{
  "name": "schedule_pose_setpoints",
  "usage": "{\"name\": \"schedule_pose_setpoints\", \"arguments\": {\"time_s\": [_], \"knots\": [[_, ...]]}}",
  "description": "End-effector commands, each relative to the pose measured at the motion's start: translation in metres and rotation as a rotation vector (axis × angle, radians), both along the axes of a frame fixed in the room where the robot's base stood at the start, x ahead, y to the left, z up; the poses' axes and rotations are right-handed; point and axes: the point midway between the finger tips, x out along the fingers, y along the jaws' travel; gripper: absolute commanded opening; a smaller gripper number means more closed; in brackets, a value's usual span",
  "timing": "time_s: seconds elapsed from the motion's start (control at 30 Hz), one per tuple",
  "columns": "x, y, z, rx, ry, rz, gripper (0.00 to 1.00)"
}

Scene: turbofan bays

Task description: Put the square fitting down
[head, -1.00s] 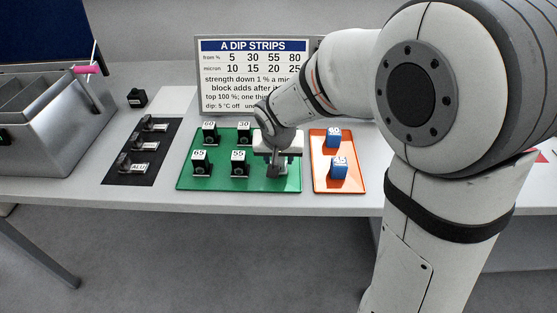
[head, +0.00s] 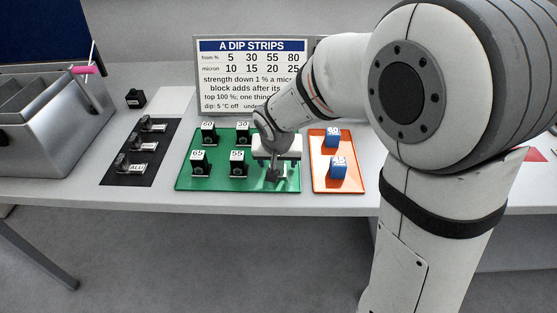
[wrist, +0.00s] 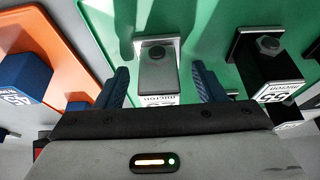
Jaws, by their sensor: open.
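The square fitting (wrist: 157,78) is a grey block with a square plate and a small round knob on its end. It stands on the green tray (wrist: 208,30) in the wrist view, with part of a white "micron" label showing. My gripper (wrist: 159,85) is open, with one blue-black finger on each side of the fitting and a narrow gap visible on both sides. In the head view my gripper (head: 272,173) is low over the right end of the green tray (head: 208,184) and mostly hides the fitting.
Several black labelled blocks, one marked 55 (head: 238,163), stand on the green tray left of my gripper. An orange tray (head: 345,187) with two blue blocks (head: 338,168) lies close on the right. A sign (head: 240,75) stands behind. A black mat (head: 120,178) lies left.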

Motion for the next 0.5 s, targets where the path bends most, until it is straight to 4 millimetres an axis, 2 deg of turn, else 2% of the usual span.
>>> {"name": "schedule_pose_setpoints", "arguments": {"time_s": [0.17, 0.5], "knots": [[-0.007, 0.001, 0.022, 0.002, -0.004, 0.0, 0.63], [-0.035, 0.002, 0.088, 0.002, -0.003, 0.002, 0.63]]}}
